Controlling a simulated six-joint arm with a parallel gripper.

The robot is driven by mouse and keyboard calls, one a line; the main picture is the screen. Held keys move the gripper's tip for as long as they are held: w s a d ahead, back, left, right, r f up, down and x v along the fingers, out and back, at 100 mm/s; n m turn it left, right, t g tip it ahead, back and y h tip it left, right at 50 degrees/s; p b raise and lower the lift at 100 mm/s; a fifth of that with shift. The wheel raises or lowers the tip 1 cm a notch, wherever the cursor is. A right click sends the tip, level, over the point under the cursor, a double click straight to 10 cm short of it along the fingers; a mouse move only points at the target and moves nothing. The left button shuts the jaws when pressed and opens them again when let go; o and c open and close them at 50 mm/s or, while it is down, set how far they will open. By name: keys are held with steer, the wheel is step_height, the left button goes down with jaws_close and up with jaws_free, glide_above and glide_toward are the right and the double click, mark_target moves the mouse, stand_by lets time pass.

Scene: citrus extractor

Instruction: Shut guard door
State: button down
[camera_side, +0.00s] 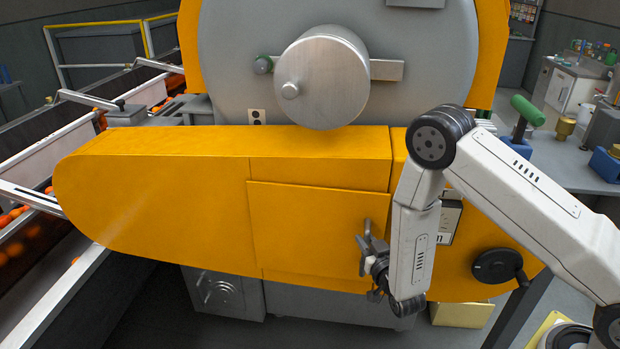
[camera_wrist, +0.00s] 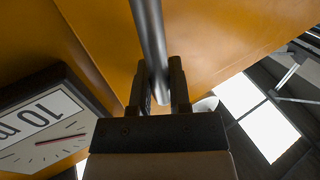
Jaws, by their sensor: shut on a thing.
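The guard door (camera_side: 310,230) is a yellow panel in the front of the long yellow housing. It lies close to the housing face, with a thin edge line along its top and left side; I cannot tell whether it is fully flush. Its grey bar handle (camera_side: 367,232) is near the door's right edge. My gripper (camera_side: 366,254) is at the handle, partly hidden by my wrist. In the wrist view, the handle (camera_wrist: 149,35) runs down between the two dark fingers of my gripper (camera_wrist: 163,78), which are shut on it.
A black hand wheel (camera_side: 497,266) is on the housing to the right. A white-faced dial (camera_wrist: 45,125) is at the left of the wrist view. A round steel hub (camera_side: 322,78) is above the housing. A conveyor with oranges (camera_side: 20,240) is at the left.

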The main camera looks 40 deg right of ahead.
steer(key=c, duration=0.6)
jaws_free()
steer(key=shift+d, duration=0.15)
steer(key=v, duration=0.7)
steer(key=shift+s, duration=0.3)
steer(key=shift+w, duration=0.1)
steer(key=s+r+n+g+y, duration=0.3)
steer(key=s+r+g+y, duration=0.2)
steer(key=s+r+g, duration=0.4)
steer(key=g, duration=0.5)
steer(key=shift+s+d+r+g, duration=0.3)
steer(key=shift+s+d+r, duration=0.05)
steer(key=shift+r, duration=0.05)
